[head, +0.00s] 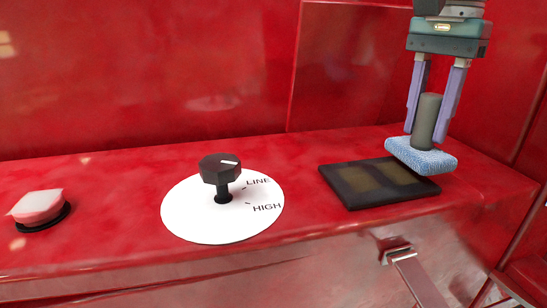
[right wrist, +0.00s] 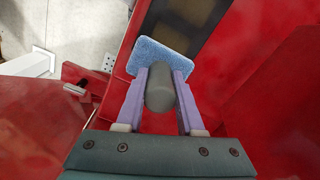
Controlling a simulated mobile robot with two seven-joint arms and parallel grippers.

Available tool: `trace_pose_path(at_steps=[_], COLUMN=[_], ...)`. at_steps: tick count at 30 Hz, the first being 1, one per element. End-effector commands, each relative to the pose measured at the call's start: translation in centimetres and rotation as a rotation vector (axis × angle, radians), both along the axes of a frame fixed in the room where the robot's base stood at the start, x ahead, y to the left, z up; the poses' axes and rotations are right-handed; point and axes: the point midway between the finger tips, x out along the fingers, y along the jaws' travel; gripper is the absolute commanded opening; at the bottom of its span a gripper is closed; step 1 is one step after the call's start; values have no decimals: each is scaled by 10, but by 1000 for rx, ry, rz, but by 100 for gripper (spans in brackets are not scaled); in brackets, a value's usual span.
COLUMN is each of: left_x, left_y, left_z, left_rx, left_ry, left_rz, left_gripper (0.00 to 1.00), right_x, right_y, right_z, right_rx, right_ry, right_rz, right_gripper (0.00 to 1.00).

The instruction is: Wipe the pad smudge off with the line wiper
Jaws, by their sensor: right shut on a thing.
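The line wiper has a dark grey round handle (head: 425,120) and a light blue textured pad (head: 421,156). My right gripper (head: 423,128) is shut on the handle, with the wiper upright and its blue side down. The wiper is over the right end of a flat black pad (head: 352,194) on the red ledge; I cannot tell if it touches. A dull yellowish-brown smudge (head: 385,178) shows on the pad's top. The right wrist view shows the wiper handle (right wrist: 160,92) between my fingers and part of the black pad (right wrist: 181,16). My left gripper is out of view.
A black knob (head: 221,168) stands on a white dial (head: 190,215) marked LINE and HIGH, left of the pad. A pink and white button (head: 38,205) is at far left. A red wall rises behind; a metal bracket (head: 398,252) hangs below the front edge.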

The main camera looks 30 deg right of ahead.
Motion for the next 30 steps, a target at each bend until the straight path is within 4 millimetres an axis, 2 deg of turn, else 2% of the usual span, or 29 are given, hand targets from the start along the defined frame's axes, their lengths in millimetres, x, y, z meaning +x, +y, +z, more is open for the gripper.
trace_pose_path(at_steps=[6,30], left_x=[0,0], left_y=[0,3], left_z=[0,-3], left_rx=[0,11], left_ry=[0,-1], left_rz=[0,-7], left_gripper=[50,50], right_x=[0,0], right_y=[0,0], right_z=[-12,-17], right_rx=[0,0], right_ry=[0,0], right_rz=[0,0], right_gripper=[0,0])
